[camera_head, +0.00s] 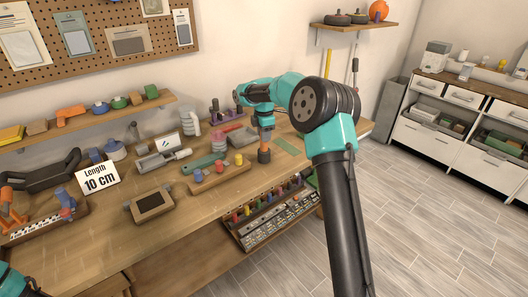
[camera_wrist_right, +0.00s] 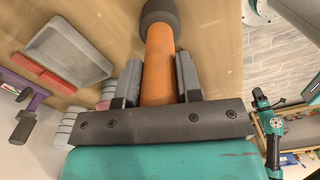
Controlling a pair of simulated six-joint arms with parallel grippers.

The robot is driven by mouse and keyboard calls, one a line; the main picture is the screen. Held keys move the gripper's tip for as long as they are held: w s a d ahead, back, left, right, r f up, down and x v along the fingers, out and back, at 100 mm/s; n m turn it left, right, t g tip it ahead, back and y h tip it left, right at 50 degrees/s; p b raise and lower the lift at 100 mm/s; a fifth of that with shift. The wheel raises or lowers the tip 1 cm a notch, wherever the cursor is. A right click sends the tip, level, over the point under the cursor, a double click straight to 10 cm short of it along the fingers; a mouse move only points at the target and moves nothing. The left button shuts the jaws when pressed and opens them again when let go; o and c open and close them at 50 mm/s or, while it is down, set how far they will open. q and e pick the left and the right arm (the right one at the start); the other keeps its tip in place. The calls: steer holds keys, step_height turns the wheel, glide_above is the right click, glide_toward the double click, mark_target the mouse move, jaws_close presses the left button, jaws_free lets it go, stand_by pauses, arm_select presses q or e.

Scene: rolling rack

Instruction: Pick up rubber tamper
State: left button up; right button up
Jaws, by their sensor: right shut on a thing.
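The rubber tamper (camera_head: 264,156) has an orange handle and a dark round head. It is upright, head down, at the right part of the workbench near the front edge. I cannot tell whether its head touches the bench top. My right gripper (camera_head: 266,130) comes down from above and is shut on the handle. In the right wrist view the orange handle of the tamper (camera_wrist_right: 158,66) lies between the two grey fingers of the gripper (camera_wrist_right: 158,80), with the dark head beyond them. My left gripper is out of view; only a bit of teal left arm shows at bottom left.
A wooden board with pegs (camera_head: 218,177) lies left of the tamper. A grey tray (camera_head: 241,136) and a purple holder (camera_head: 222,113) stand behind. A black-framed box (camera_head: 150,201) and a "Length 10 cm" sign (camera_head: 98,180) sit further left. A rack of coloured tools (camera_head: 270,215) is below the edge.

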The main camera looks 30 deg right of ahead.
steer(key=shift+c, duration=1.3)
steer(key=shift+r, duration=1.9)
steer(key=s+a+r, duration=0.1)
steer(key=s+a, duration=0.7)
steer(key=s, duration=0.5)
steer(key=shift+s+a+r, duration=0.15)
steer(key=shift+s+a, duration=0.05)
steer(key=shift+s, duration=0.15)
